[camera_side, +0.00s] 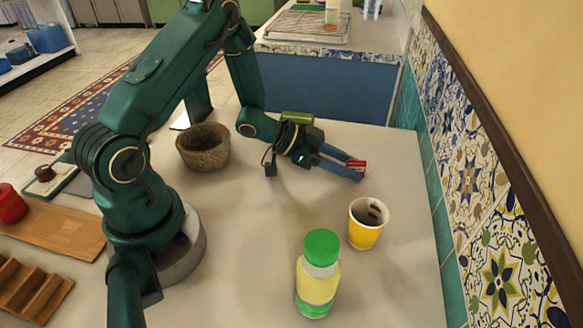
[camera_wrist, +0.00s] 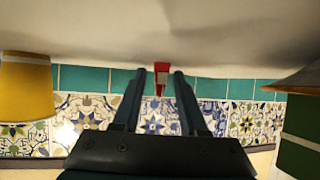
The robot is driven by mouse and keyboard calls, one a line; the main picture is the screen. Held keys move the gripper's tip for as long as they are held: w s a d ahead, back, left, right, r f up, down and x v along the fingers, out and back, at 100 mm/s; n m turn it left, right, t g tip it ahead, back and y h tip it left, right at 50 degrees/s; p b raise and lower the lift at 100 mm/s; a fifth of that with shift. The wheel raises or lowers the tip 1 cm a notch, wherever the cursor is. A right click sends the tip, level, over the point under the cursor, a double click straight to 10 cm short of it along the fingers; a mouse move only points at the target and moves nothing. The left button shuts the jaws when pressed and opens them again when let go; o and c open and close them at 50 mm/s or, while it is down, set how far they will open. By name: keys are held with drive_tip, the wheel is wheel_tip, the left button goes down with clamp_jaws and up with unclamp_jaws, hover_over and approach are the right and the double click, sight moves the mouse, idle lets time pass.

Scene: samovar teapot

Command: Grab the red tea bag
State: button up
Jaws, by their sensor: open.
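The red tea bag (camera_side: 357,165) is a small red piece with a pale mark, low over or on the pale counter at the tips of my gripper (camera_side: 352,170). In the wrist view the red tea bag (camera_wrist: 162,72) shows between and just beyond the two dark fingertips of my gripper (camera_wrist: 160,76). The fingers stand apart with a gap on both sides of it. I cannot tell whether either finger touches it.
A yellow and white cup (camera_side: 366,232) stands right of my gripper, nearer the camera. A green-capped bottle (camera_side: 318,275) stands in front. A tiled wall (camera_side: 470,180) bounds the counter at right.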

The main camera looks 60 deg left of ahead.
clamp_jaws()
drive_tip(key=shift+r, duration=0.1)
